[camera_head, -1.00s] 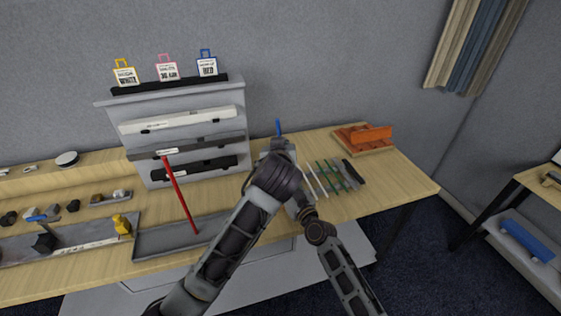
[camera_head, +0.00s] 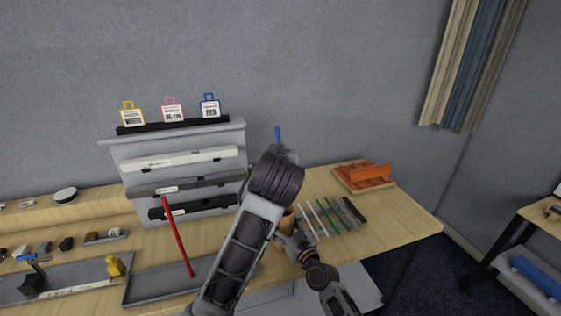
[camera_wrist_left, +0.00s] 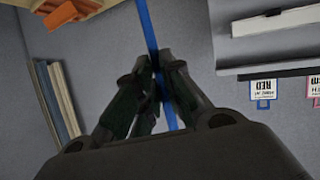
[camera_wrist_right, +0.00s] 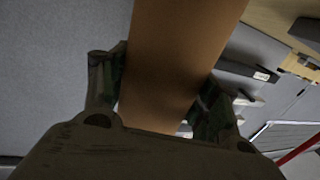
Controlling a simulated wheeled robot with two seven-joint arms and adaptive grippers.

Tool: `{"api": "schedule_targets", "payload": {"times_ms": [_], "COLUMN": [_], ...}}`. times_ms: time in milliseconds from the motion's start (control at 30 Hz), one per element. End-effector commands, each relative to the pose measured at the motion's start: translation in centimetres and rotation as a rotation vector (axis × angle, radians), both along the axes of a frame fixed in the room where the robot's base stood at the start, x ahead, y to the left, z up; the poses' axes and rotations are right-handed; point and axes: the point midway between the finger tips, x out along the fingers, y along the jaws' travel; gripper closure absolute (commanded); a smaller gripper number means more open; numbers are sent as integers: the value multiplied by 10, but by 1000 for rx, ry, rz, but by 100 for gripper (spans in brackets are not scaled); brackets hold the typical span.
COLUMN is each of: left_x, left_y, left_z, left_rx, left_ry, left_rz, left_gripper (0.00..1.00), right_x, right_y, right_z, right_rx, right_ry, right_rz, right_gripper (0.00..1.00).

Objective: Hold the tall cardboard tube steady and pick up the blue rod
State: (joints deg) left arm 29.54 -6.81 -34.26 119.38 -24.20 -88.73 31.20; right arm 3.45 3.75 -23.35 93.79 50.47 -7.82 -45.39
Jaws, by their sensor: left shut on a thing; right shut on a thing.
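The blue rod (camera_head: 278,134) pokes up above my left gripper (camera_head: 281,151) in the head view. In the left wrist view the blue rod (camera_wrist_left: 148,28) runs between the closed fingers of my left gripper (camera_wrist_left: 157,75), which is shut on it. The cardboard tube (camera_wrist_right: 175,60) fills the middle of the right wrist view, between the two fingers of my right gripper (camera_wrist_right: 160,95), which is shut on it. In the head view only a small brown part of the tube (camera_head: 287,222) shows beside my right gripper (camera_head: 292,238); my left arm hides the rest.
A grey rack (camera_head: 120,155) with long boxes and three tags stands at the back. A red rod (camera_head: 176,235) leans on it from a grey tray (camera_head: 135,289). Several thin rods (camera_head: 327,217) lie right of the tube, near an orange holder (camera_head: 368,173).

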Motion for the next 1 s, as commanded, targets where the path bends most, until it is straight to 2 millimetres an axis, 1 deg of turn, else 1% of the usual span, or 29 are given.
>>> {"api": "schedule_targets", "payload": {"times_ms": [167,200,367,767,1000], "left_x": [0,0,0,0,0], "left_y": [0,0,0,0,0], "left_z": [0,0,0,0,0], "left_rx": [0,0,0,0,0], "left_ry": [0,0,0,0,0], "left_rz": [0,0,0,0,0], "left_gripper": [100,100,100,100,100], "right_x": [0,0,0,-1,-8], "right_y": [0,0,0,0,-5], "right_z": [0,0,0,0,0], "right_rx": [0,0,0,0,1], "right_ry": [0,0,0,0,0], "right_rz": [0,0,0,0,0], "right_gripper": [62,34,14,14,14]}}
